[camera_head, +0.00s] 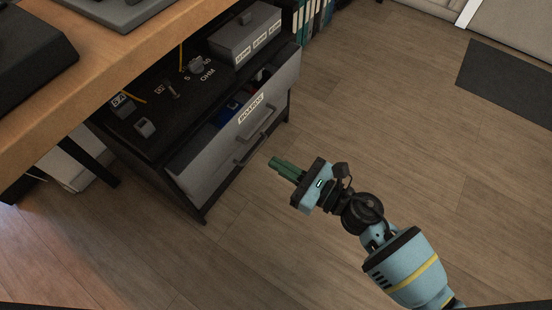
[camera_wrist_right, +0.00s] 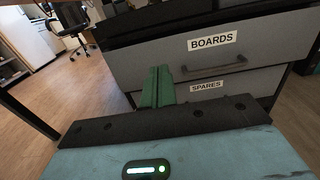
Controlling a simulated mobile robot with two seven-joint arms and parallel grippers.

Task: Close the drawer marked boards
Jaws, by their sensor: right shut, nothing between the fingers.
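The grey drawer marked BOARDS (camera_head: 200,160) stands open, pulled out from the dark cabinet under the workbench. Blue and red items show inside it in the head view. Its front, label and bar handle also show in the right wrist view (camera_wrist_right: 265,50). My right gripper (camera_head: 274,162) is shut and empty, its green fingers together, a little in front of the drawer front and apart from it in the head view. In the right wrist view its fingers (camera_wrist_right: 157,76) overlap the lower left part of the drawer front. My left gripper is not in view.
A drawer marked SPARES (camera_wrist_right: 206,86) sits just below. The cabinet top (camera_head: 150,100) carries switches and a grey box (camera_head: 243,35) with labels. The wooden workbench (camera_head: 130,60) overhangs at left. Wooden floor (camera_head: 400,120) lies clear to the right, with a dark mat (camera_head: 510,80) beyond.

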